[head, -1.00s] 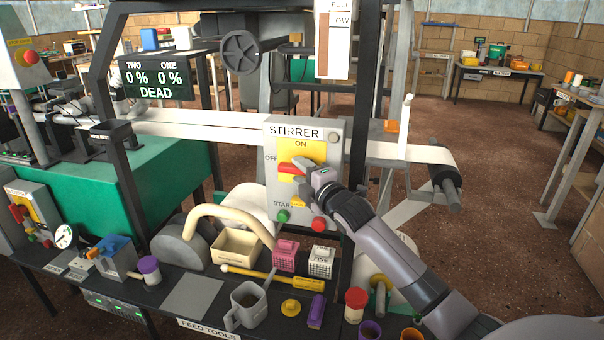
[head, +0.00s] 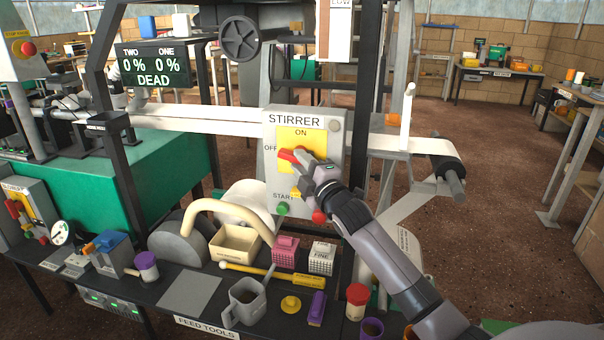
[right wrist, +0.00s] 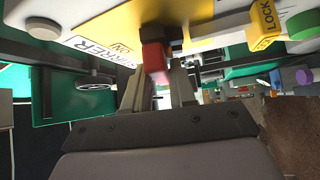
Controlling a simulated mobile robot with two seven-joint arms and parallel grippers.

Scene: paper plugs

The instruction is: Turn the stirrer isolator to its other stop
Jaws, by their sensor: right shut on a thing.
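The stirrer isolator is a red handle (head: 287,155) on a yellow plate (head: 297,137), on the front of a grey box (head: 271,178) labelled STIRRER. ON is marked above the handle and OFF to its left. The handle's visible end points left, towards OFF. My right gripper (head: 307,167) reaches in from the lower right and is shut on the handle, hiding part of it. In the right wrist view the red handle (right wrist: 154,60) sits between the fingertips, beside the yellow plate (right wrist: 110,22). My left gripper is not in view.
A green START button (head: 283,208) and a red button (head: 319,216) sit low on the box, the red one close to my wrist. A bench below holds a grey mug (head: 245,306), a cream bin (head: 236,244) and pink and white baskets. A white strip runs behind the box.

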